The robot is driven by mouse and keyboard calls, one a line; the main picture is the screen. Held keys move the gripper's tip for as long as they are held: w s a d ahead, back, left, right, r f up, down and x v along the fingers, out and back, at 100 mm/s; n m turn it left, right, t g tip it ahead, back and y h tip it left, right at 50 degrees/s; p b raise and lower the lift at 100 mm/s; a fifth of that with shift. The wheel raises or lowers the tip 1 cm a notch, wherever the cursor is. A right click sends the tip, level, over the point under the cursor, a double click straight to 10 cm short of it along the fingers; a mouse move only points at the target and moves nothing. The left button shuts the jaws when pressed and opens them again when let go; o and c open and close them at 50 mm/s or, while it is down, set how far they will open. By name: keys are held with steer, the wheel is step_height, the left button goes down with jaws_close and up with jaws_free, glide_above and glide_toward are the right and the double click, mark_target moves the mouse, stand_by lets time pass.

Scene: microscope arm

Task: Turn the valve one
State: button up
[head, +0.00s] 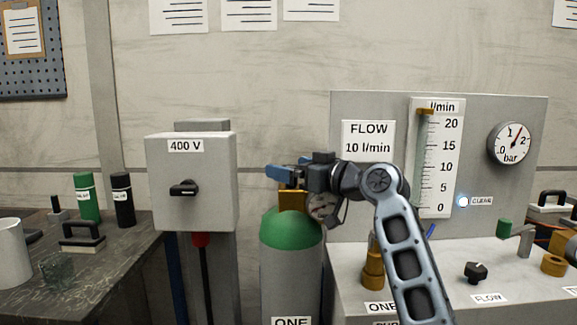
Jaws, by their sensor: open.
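A grey gas cylinder (291,270) with a green shoulder stands in the middle of the head view, with a label reading ONE low on its front. A brass valve body (292,201) shows on its top, with a round gauge (322,207) to its right. My gripper (280,173) is right above the brass body, its blue fingers pointing left. It is open, with nothing clearly seen between the fingers. The gripper and wrist cover the top of the valve, so I cannot tell whether they touch it, and no handwheel is clearly seen.
A 400 V switch box (190,185) stands close left of the cylinder. A flow panel (461,110) with a flow tube (424,160) and a bar dial (510,144) stands at right. Below it are brass fittings (373,270) and a black FLOW knob (475,272). A dark bench (110,280) is at left.

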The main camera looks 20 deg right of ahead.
steer(key=shift+x, duration=0.8)
steer(key=shift+c, duration=0.4)
steer(key=c, duration=0.9)
